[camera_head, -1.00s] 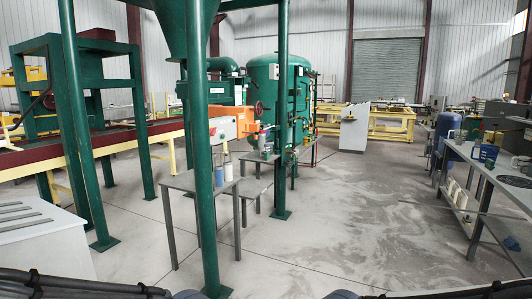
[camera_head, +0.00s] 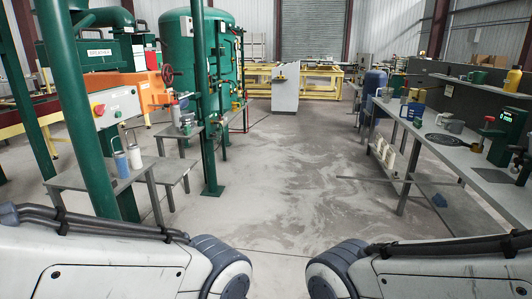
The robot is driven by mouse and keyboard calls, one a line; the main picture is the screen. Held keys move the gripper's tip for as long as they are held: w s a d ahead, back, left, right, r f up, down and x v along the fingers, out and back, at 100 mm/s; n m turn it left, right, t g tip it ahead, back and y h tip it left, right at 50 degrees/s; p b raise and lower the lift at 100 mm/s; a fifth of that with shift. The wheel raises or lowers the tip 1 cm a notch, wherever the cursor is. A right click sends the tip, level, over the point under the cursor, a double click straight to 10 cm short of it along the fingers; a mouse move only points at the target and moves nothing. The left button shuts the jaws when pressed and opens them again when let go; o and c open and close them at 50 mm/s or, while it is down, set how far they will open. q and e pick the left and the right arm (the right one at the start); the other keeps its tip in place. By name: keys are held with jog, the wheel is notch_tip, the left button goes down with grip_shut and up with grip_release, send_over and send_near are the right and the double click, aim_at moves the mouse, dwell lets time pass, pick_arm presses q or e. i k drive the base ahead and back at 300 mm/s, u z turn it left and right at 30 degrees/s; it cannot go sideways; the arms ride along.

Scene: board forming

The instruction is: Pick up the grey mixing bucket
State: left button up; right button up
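My two arms show at the bottom left and bottom right. Both grippers are out of view.
A green device with a display (camera_head: 503,138) stands at the bench's near end. A side table (camera_head: 75,177) at the left bears a blue cup (camera_head: 121,164) and a white cylinder (camera_head: 135,157). Open concrete floor (camera_head: 290,190) lies between. A white console (camera_head: 286,86) stands ahead.

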aim_at(187, 116)
jog(key=z, duration=0.3)
jog(key=i, duration=3.85)
jog(key=u, duration=1.3)
jog(key=i, duration=1.4)
jog(key=u, duration=0.9)
